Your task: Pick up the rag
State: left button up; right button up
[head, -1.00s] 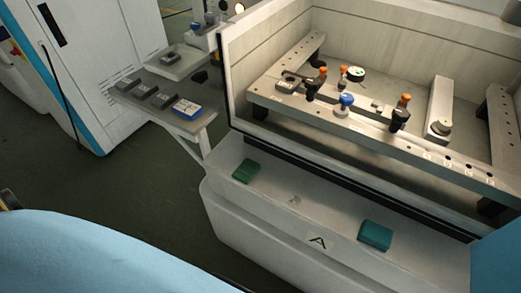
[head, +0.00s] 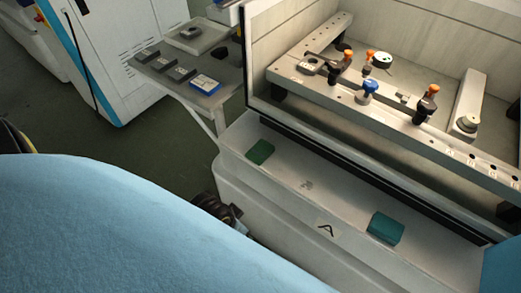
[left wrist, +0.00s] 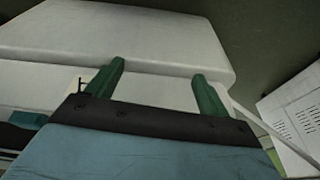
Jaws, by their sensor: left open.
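Two folded cloth-like pieces lie on the machine's pale front ledge: a small green one (head: 260,151) toward the left and a larger teal one (head: 385,228) toward the right. I cannot tell for certain which is the rag. Nothing holds either of them. My left gripper (left wrist: 160,72) is open, its two green fingers apart with nothing between them, facing the pale machine front. In the head view only a dark part by my left arm shows, below the ledge; the fingertips are hidden. My right gripper is out of view.
Behind the ledge is the machine's work tank with a metal frame (head: 425,131) carrying orange- and blue-topped clamps. A side shelf (head: 213,98) holds dark blocks, a blue-white box (head: 205,84) and a tray (head: 196,38). The ledge between the cloths is mostly clear.

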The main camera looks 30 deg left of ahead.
pick_arm(q)
jog(key=w+d+r+m+h, duration=0.2)
jog(key=w+d+r, duration=0.2)
jog(key=w+r, duration=0.55)
jog(key=w+a+r+n+g+y, duration=0.1)
jog(key=w+a+r+n+y, duration=0.3)
jog(key=w+a, duration=0.9)
jog(key=h+b, duration=0.2)
send_over(260, 150)
jog(key=shift+m, duration=0.4)
jog(key=f, duration=0.7)
jog(key=shift+s+a+f, duration=0.1)
jog(key=shift+s+f, duration=0.05)
jog(key=shift+s, duration=0.05)
jog(key=f+b, duration=0.1)
jog(key=f, duration=0.4)
jog(key=shift+w, duration=0.2)
jog(key=shift+f, duration=0.25)
